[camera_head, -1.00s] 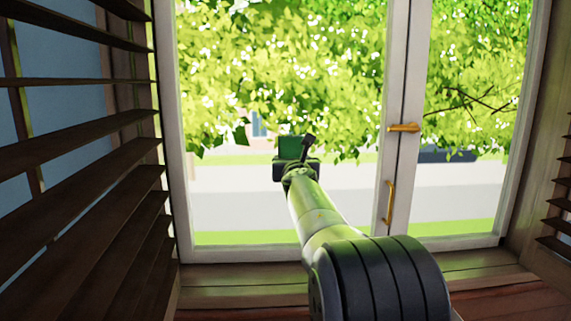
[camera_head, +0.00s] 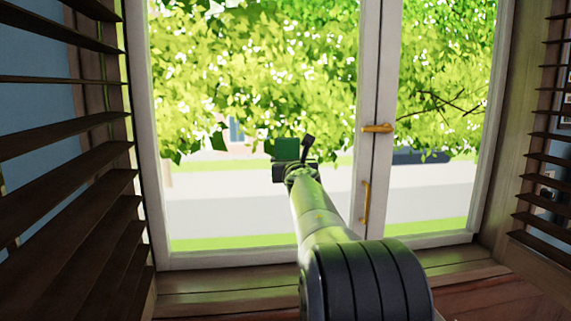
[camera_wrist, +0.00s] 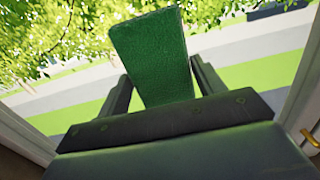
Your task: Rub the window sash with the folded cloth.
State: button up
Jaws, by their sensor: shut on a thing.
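The folded cloth is a green rectangular pad (camera_head: 287,149), held upright at the end of my arm. It also shows in the wrist view (camera_wrist: 152,55), standing between the two dark fingers. My gripper (camera_wrist: 160,85) is shut on it. In the head view my gripper (camera_head: 292,165) is in front of the left window pane. The window sash is a white frame (camera_head: 369,150) with a left and a right part, closed together at the middle. Whether the cloth touches the pane or sash cannot be told; no contact with the white frame shows.
Brass handles (camera_head: 377,128) and (camera_head: 365,200) sit on the middle stile. Dark slatted shutters stand at the left (camera_head: 70,200) and right (camera_head: 550,160). A wooden sill (camera_head: 220,285) runs below the window. Trees and a street show outside.

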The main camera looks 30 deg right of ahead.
aim_at(234, 161)
jog(key=shift+w+a+p, duration=0.4)
jog(key=shift+w+a, duration=0.55)
jog(key=shift+a, duration=1.3)
jog(key=shift+w+a+p, duration=0.45)
jog(key=shift+w+a, duration=0.5)
jog(key=shift+a, duration=1.35)
jog(key=shift+w+a+p, duration=0.4)
jog(key=shift+w+a, duration=0.55)
jog(key=shift+a, duration=1.3)
jog(key=shift+s, duration=0.15)
jog(key=shift+b+v, duration=0.75)
jog(key=shift+v, duration=2.1)
jog(key=v, duration=0.3)
